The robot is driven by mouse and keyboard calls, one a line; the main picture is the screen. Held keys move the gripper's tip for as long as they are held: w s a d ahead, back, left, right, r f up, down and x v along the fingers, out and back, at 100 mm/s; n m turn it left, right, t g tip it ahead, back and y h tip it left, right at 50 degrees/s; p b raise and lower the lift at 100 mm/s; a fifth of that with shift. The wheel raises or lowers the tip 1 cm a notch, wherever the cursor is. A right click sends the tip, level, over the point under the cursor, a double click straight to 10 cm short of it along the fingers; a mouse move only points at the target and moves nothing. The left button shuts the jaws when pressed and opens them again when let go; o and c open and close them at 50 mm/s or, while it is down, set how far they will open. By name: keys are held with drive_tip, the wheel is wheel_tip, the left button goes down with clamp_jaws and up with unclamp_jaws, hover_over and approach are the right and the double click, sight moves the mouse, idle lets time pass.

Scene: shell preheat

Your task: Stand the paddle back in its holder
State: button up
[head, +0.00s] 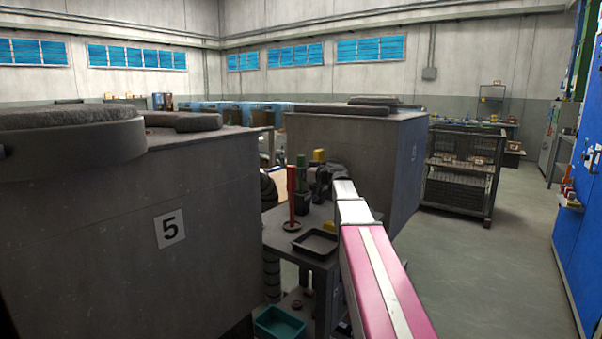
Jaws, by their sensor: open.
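My arm reaches from the bottom right to a small dark work table in the head view. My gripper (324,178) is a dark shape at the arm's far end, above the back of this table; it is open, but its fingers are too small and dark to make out. I cannot pick out the paddle for certain; my arm hides part of the table.
A dark shallow tray (316,243) lies at the table's front. A green bottle (301,176) stands behind the rod. A green bin (279,322) sits below. The floor at right is free.

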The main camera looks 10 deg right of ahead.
drive_tip(key=v, duration=1.2)
idle(0.3)
